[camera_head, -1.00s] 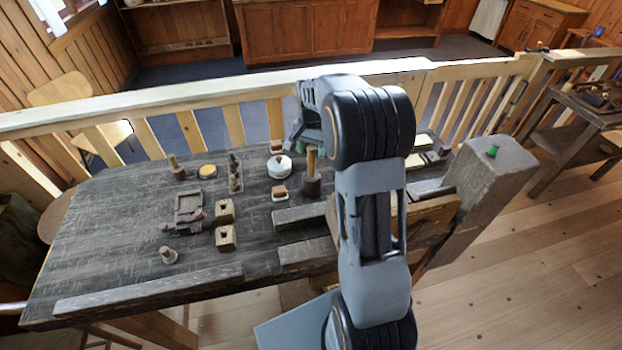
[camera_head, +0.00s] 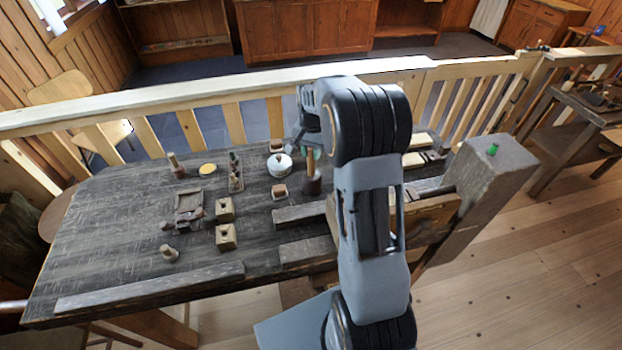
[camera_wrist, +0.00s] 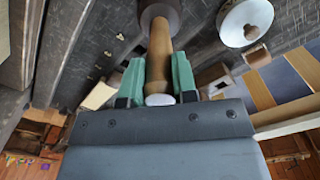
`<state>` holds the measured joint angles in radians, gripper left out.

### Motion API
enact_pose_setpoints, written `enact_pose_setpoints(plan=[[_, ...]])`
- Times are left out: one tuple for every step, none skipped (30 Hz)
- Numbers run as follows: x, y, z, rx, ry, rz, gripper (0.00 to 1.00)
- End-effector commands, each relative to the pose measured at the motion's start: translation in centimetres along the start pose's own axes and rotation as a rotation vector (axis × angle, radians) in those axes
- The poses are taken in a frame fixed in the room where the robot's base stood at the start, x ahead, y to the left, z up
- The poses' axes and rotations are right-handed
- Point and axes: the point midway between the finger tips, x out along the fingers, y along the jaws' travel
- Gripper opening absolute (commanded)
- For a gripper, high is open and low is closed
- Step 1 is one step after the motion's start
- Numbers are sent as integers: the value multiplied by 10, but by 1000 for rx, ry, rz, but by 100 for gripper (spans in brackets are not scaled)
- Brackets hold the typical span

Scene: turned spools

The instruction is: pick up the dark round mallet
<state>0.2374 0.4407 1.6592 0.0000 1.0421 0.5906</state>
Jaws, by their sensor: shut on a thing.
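The dark round mallet has a dark cylindrical head (camera_head: 311,186) at the bottom and a light wooden handle (camera_head: 309,160) pointing up. It stands on the dark workbench (camera_head: 120,225), its handle leaning a little. In the wrist view the dark head (camera_wrist: 158,13) is at the top, and the handle runs down between the green fingertips. My gripper (camera_wrist: 157,77) is shut on the handle near its pale end, with a fingertip on each side. In the head view my gripper (camera_head: 310,152) is partly hidden by my own arm.
Two wooden blocks (camera_head: 225,222), a tray (camera_head: 189,203) and spools are further left. A railing (camera_head: 200,105) runs behind the bench.

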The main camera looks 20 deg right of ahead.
Motion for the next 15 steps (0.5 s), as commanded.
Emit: enact_pose_setpoints(plan=[[0,0,0,0,1,0,0],[0,0,0,0,1,0,0],[0,0,0,0,1,0,0],[-1,0,0,0,1,-1,0],[-1,0,0,0,1,-1,0],[-1,0,0,0,1,-1,0],[-1,0,0,0,1,-1,0],[-1,0,0,0,1,-1,0],[-1,0,0,0,1,-1,0],[-1,0,0,0,1,-1,0],[-2,0,0,0,2,-1,0],[-3,0,0,0,2,-1,0],[-4,0,0,0,2,-1,0],[-5,0,0,0,2,-2,0],[-8,-1,-1,0,3,-2,0]])
